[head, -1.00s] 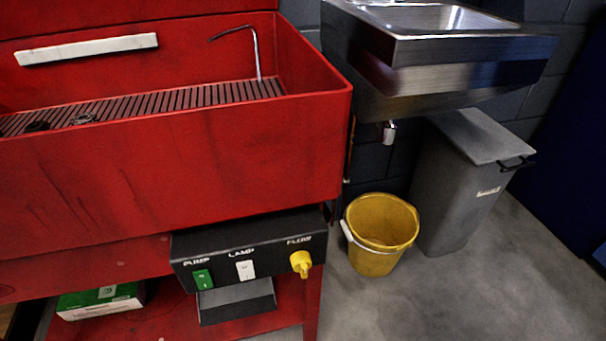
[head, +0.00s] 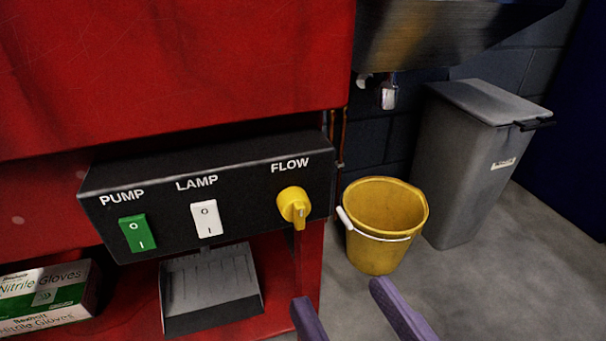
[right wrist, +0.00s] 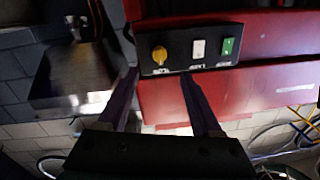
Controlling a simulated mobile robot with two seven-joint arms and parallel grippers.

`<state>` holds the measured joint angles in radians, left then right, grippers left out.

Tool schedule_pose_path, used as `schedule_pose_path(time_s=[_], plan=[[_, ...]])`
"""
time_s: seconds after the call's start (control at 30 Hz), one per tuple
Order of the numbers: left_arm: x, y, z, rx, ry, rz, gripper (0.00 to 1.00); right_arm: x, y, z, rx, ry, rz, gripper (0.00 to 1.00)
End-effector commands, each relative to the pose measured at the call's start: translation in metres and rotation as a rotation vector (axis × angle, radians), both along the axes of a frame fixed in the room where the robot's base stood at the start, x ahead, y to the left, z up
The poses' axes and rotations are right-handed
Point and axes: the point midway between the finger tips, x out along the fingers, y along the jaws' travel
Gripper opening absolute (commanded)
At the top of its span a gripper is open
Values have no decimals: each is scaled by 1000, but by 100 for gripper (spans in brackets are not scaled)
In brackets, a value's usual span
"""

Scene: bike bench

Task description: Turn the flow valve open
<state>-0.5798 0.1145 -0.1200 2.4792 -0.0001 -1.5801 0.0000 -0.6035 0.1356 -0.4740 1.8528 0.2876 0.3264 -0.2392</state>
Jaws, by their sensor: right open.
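The flow valve is a yellow knob (head: 294,206) on the right end of a black control box (head: 255,160), under the word FLOW. Its raised grip points roughly downward. It also shows in the right wrist view (right wrist: 159,54), where the picture is upside down. My right gripper (head: 345,310) shows as two purple fingers at the bottom of the head view, below and to the right of the knob. The fingers are spread apart, empty and not touching the knob. They also show in the right wrist view (right wrist: 160,85). My left gripper is not in view.
The box also carries a green PUMP switch (head: 137,233) and a white LAMP switch (head: 206,219). A yellow bucket (head: 383,225) and grey bin (head: 470,160) stand to the right. A glove box (head: 45,295) lies lower left.

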Motion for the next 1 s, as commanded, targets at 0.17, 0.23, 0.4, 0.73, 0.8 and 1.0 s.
schedule_pose_path(time_s=[0.17, 0.23, 0.4, 0.73, 0.8, 1.0], plan=[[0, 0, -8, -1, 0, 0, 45, 15, 5, 0, 12, -19, -11, 66], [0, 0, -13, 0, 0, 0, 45, 27, 9, 0, 11, -21, -10, 66], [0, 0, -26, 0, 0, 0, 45, 58, 21, -1, 11, -21, -11, 66], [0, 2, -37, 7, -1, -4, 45, 91, 34, 1, 8, -15, -8, 66], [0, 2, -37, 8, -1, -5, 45, 92, 35, 2, 8, -15, -8, 66], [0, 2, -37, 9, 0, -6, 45, 92, 35, 2, 7, -14, -8, 65]])
